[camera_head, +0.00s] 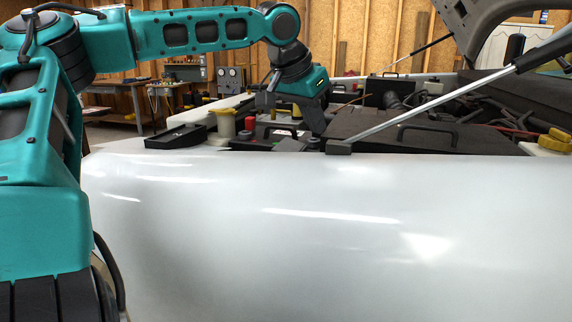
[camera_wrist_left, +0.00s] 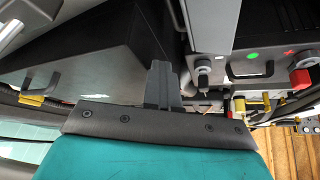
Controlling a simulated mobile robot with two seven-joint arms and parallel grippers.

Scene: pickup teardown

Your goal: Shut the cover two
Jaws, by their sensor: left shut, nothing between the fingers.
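Several black covers and boxes with handles show in the engine bay, and no label tells which is cover two. A large dark lid (camera_head: 420,138) with a handle lies behind the fender in the head view. A dark panel (camera_wrist_left: 95,45) fills the upper left of the left wrist view, with a handle at its lower left. My left gripper (camera_head: 316,128) points down into the bay, left of the large lid. Its fingers (camera_wrist_left: 165,85) are together and empty, beside the dark panel; contact cannot be told. My right gripper is out of view.
The white fender (camera_head: 300,220) fills the foreground. A silver strut (camera_head: 440,92) slants across the bay to the raised hood (camera_head: 480,25). A black tray-like part (camera_head: 175,137) lies at left. A red terminal (camera_wrist_left: 300,78) shows in the left wrist view.

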